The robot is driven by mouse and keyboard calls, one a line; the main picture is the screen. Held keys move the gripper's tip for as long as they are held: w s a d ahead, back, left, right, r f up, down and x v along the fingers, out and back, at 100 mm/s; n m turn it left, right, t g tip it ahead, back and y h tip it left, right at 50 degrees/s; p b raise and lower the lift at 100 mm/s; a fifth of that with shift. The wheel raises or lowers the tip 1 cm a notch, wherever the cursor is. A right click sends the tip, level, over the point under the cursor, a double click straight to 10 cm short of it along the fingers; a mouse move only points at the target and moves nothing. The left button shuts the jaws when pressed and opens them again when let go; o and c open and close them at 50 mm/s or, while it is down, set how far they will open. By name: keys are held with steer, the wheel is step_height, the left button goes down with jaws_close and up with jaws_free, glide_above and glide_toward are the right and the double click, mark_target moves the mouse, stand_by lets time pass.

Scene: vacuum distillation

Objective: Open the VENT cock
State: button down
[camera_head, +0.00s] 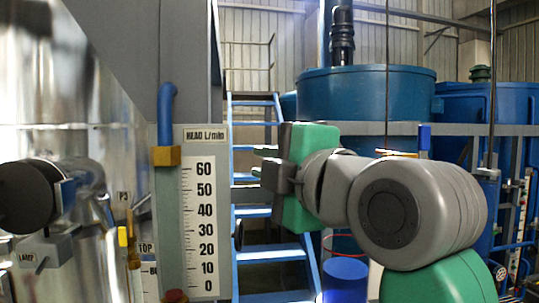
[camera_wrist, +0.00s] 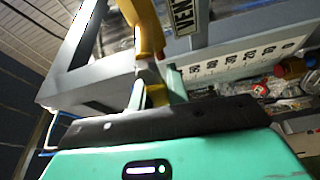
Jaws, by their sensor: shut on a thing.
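In the wrist view, the VENT cock's yellow handle (camera_wrist: 147,32) stands beside a plate with a partly cut-off label (camera_wrist: 182,14) that appears to read VENT. The pale fingers of my gripper (camera_wrist: 157,78) are on either side of the yellow part, shut on it. The lower end of the handle is partly hidden between the fingers. In the head view, my gripper (camera_head: 264,162) points left, right of the HEAD L/min scale. The handle it holds cannot be made out there.
The HEAD L/min gauge (camera_head: 200,215) stands left of my gripper, with a blue pipe (camera_head: 166,115) and brass fitting (camera_head: 166,156) on it. A small yellow cock (camera_head: 124,237) is further left. Blue stairs (camera_head: 262,252) and a blue tank (camera_head: 365,95) are behind.

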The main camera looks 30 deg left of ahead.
steer(key=shift+f+n, duration=0.15)
steer(key=shift+n, duration=0.35)
steer(key=shift+f, duration=0.1)
steer(key=c, duration=1.4)
jaws_free()
steer(key=shift+o, duration=0.2)
steer(key=b+v, duration=0.2)
steer(key=v, duration=0.5)
steer(key=shift+s+d+b, duration=0.2)
steer(key=shift+d+b, duration=0.1)
steer(key=shift+d, duration=0.05)
